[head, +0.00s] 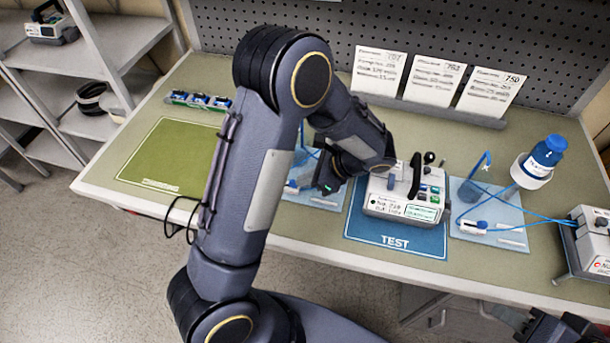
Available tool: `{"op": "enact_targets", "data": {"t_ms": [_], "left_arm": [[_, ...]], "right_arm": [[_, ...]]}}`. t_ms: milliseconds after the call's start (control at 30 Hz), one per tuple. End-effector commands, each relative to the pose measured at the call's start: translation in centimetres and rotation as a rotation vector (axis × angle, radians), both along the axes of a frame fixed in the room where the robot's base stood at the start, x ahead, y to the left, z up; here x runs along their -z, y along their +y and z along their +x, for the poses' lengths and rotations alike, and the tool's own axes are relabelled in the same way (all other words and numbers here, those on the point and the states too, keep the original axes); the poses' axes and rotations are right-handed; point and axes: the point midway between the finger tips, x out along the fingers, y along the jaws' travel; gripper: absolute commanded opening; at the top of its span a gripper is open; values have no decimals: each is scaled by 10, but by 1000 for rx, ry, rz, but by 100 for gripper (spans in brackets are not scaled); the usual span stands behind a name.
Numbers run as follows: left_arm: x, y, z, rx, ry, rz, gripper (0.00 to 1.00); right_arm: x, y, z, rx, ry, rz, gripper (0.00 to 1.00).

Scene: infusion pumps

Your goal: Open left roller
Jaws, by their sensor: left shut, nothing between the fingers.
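The left light-blue board (322,203) lies just left of the test pump, mostly hidden behind my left arm. A small white-and-blue part, probably the left roller (292,187), shows at its left side; its setting cannot be made out. My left gripper (326,186) points down over this board, shut and empty, right of that part; whether it touches anything is unclear. The white pump (403,196) with a dark handle stands on the blue TEST mat (395,238). My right gripper (558,332) is partly visible at the bottom right edge, its fingers unclear.
A right light-blue board (490,230) carries another roller (480,226) and blue tubing. A blue-capped bottle (540,162) and another pump (592,240) stand further right. Three cards (435,82) stand at the back. The green mat (165,158) is bare.

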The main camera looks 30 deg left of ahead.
Motion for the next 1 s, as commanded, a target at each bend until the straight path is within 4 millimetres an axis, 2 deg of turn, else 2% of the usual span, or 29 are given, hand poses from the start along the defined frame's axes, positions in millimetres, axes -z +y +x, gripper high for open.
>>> {"op": "enact_targets", "data": {"t_ms": [433,700,1000], "left_arm": [[3,4,-1,1,-1,0,0],[3,36,-9,-2,0,1,0],[3,39,-9,-1,0,2,0]], "right_arm": [[-1,0,0,0,0,0,36],[2,0,0,0,0,0,36],[2,0,0,0,0,0,36]]}}
